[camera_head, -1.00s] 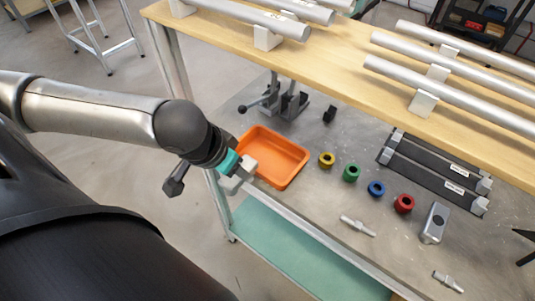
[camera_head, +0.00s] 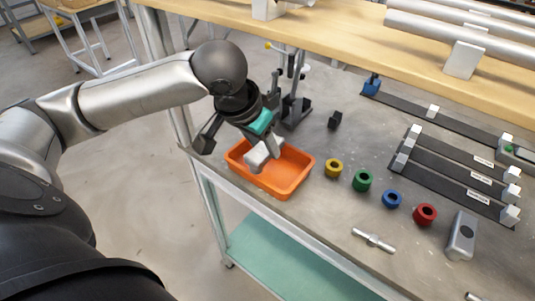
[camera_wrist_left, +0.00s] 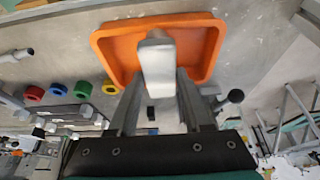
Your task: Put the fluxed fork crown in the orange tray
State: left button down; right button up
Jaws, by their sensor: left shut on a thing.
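The orange tray (camera_head: 286,184) sits on the grey bench top near its front left edge. My left gripper (camera_head: 268,148) is over the tray, shut on a pale grey, blocky piece, which I take as the fork crown (camera_head: 257,156). In the left wrist view the crown (camera_wrist_left: 156,62) is between the two fingers (camera_wrist_left: 158,78), with the orange tray (camera_wrist_left: 108,50) behind it. The crown appears to be above the tray floor; I cannot tell whether it touches it. Any flux on it cannot be made out. My right gripper is not in view.
Yellow (camera_head: 333,168), green (camera_head: 362,180), blue (camera_head: 392,199) and red (camera_head: 425,214) rings stand in a row right of the tray. A clamp stand (camera_head: 294,105) rises close behind it. A grey block with a hole (camera_head: 462,236) and a metal fitting (camera_head: 373,240) lie nearer the front.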

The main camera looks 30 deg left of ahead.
aim_at(265, 148)
pick_arm(q)
jog(key=shift+w+d, duration=0.1)
jog(key=shift+w, duration=0.6)
jog(key=shift+f, duration=0.2)
notch_tip(265, 148, down, 3)
jog(key=shift+f+b, duration=0.15)
jog(key=shift+b, duration=0.85)
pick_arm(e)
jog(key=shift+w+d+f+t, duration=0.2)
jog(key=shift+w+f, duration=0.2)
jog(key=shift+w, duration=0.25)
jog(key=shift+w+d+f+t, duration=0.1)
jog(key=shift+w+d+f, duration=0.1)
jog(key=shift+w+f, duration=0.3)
pick_arm(q)
jog(key=c, duration=0.7)
grip_release()
jog(key=shift+c, duration=0.2)
jog(key=o, duration=0.4)
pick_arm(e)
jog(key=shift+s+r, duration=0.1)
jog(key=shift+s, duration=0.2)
